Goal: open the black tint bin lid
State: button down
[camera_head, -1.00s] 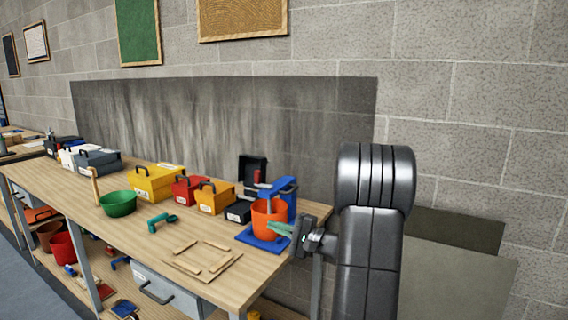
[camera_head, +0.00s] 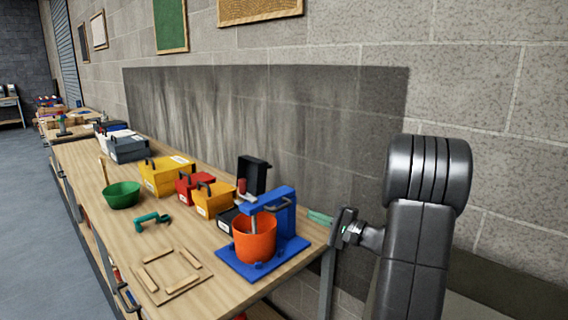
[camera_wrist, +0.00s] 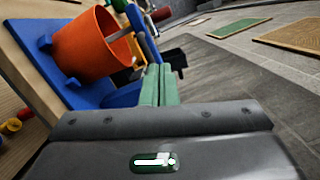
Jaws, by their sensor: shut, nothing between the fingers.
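The black bin (camera_head: 227,217) stands on the bench, partly hidden behind the orange bucket and blue stand. Its black lid (camera_head: 254,174) appears raised upright at the back of the bin. My gripper (camera_head: 320,217) has green fingers and is at the right end of the bench, to the right of the blue stand and apart from the bin. In the wrist view the green fingers (camera_wrist: 160,84) are closed together with nothing between them. A dark shape beyond the fingertips there may be part of the bin; I cannot tell.
An orange bucket (camera_head: 255,240) sits in a blue stand (camera_head: 290,246) between my gripper and the bin. Orange-yellow (camera_head: 214,200), red (camera_head: 188,188) and yellow (camera_head: 161,178) bins stand to the left. A green bowl (camera_head: 122,195) and wooden strips (camera_head: 158,256) lie on the bench.

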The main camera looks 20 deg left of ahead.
aim_at(254, 169)
jog(key=i+j, duration=0.35)
jog(key=i+j+u, duration=0.1)
jog(key=i+j, duration=0.2)
jog(key=i, duration=0.3)
